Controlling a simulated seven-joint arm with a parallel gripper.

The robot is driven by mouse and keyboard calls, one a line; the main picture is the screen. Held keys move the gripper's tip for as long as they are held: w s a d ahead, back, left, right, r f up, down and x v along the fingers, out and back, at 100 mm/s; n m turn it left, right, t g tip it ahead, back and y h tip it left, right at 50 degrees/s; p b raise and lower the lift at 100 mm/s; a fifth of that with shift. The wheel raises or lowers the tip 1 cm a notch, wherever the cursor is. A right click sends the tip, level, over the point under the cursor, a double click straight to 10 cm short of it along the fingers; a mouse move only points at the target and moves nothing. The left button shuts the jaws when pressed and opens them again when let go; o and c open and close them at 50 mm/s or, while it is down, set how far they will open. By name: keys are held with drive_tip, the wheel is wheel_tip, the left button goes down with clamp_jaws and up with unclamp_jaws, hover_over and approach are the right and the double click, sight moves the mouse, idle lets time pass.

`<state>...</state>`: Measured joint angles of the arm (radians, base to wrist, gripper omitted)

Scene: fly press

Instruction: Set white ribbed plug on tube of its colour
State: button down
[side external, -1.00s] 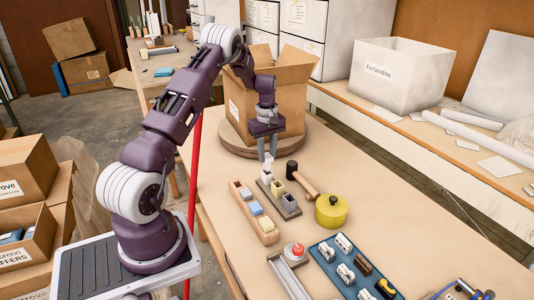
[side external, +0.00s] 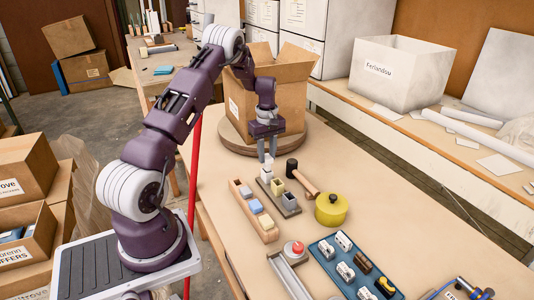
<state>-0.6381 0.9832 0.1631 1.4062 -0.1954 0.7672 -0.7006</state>
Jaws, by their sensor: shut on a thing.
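My gripper (side external: 267,156) points down, shut on the small white plug (side external: 268,159), which barely shows between the fingertips. It is directly over the white tube (side external: 266,174) at the far end of a dark rack (side external: 291,211). The plug's lower end appears at or just above the tube's mouth; I cannot tell whether they touch. Its ribs are too small to make out. A yellow tube (side external: 277,186) and a grey-blue tube (side external: 289,198) stand in the same rack.
A wooden tray (side external: 269,237) left of the rack holds a yellow plug (side external: 255,206) and a blue one (side external: 265,221). A mallet (side external: 303,178) and a yellow round pot (side external: 331,209) lie close on the right. A cardboard box (side external: 285,95) stands behind my gripper.

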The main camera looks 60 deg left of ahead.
drive_tip(key=shift+f, duration=0.2)
idle(0.3)
drive_tip(key=shift+f, duration=0.45)
drive_tip(key=c, duration=0.9)
unclamp_jaws()
drive_tip(key=shift+r, duration=3.55)
